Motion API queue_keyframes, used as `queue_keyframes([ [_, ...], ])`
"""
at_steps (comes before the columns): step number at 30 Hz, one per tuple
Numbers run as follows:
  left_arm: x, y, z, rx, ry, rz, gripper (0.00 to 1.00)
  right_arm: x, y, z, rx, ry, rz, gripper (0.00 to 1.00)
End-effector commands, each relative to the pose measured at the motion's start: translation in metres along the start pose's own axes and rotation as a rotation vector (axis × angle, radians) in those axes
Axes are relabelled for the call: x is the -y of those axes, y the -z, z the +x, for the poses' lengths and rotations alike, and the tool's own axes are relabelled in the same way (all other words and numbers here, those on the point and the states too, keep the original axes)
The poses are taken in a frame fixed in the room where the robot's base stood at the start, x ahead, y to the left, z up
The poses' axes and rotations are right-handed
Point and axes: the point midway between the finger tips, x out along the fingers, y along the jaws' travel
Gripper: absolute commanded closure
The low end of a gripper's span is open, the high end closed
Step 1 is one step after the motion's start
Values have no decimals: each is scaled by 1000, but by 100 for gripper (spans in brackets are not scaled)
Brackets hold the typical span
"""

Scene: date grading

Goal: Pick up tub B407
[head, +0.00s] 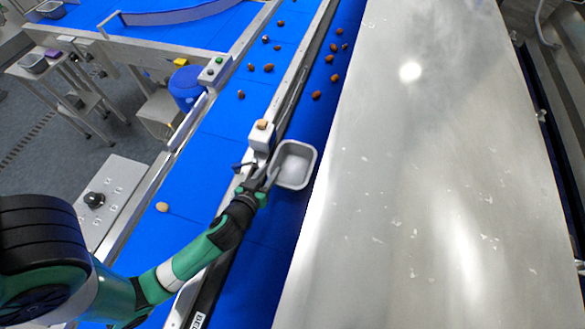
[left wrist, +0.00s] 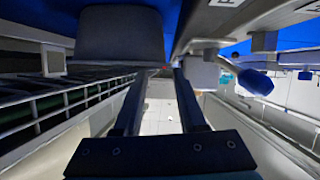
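A pale grey, rounded rectangular tub (head: 309,153) shows in the head view over the blue belt strip beside the steel table; it looks empty, and I cannot read a label on it. In the left wrist view a dark grey body that looks like the tub (left wrist: 118,34) stands at the upper left. My left gripper (head: 268,178) is at the tub's left edge. In the left wrist view its two fingers (left wrist: 166,72) stand apart, tips close to the tub's lower right edge. I cannot tell whether they touch it. My right gripper is not in view.
A small white post box (head: 261,139) stands on the divider rail just behind my gripper. The steel table (head: 430,150) on the right is bare. Several brown dates (head: 335,78) lie on the belts farther back, and one pale date (head: 162,207) lies nearer. A blue bin (head: 186,88) stands at left.

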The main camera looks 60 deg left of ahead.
Motion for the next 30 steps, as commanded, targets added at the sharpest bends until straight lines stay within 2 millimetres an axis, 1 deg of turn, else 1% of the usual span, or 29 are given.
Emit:
queue_keyframes([
  [2, 2, 1, 6, -1, 2, -3, 60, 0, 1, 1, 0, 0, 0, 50],
  [6, 9, 3, 30, -1, 6, -4, 60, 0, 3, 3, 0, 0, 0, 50],
  [9, 7, 2, 45, -1, 2, -2, 60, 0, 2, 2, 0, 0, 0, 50],
  [12, 7, 2, 51, -1, 0, -1, 60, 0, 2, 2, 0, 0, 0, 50],
  [17, 7, 1, 51, -1, 0, 0, 60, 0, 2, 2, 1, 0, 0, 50],
  [18, 7, 1, 51, -1, 0, 0, 64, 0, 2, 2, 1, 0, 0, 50],
  [20, 7, 1, 51, -1, 0, 0, 74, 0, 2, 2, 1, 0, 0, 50],
  [24, 7, 1, 51, 0, 0, 0, 100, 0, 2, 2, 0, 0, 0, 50],
  [30, 7, 1, 51, 0, 0, -1, 100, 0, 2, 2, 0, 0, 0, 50],
])
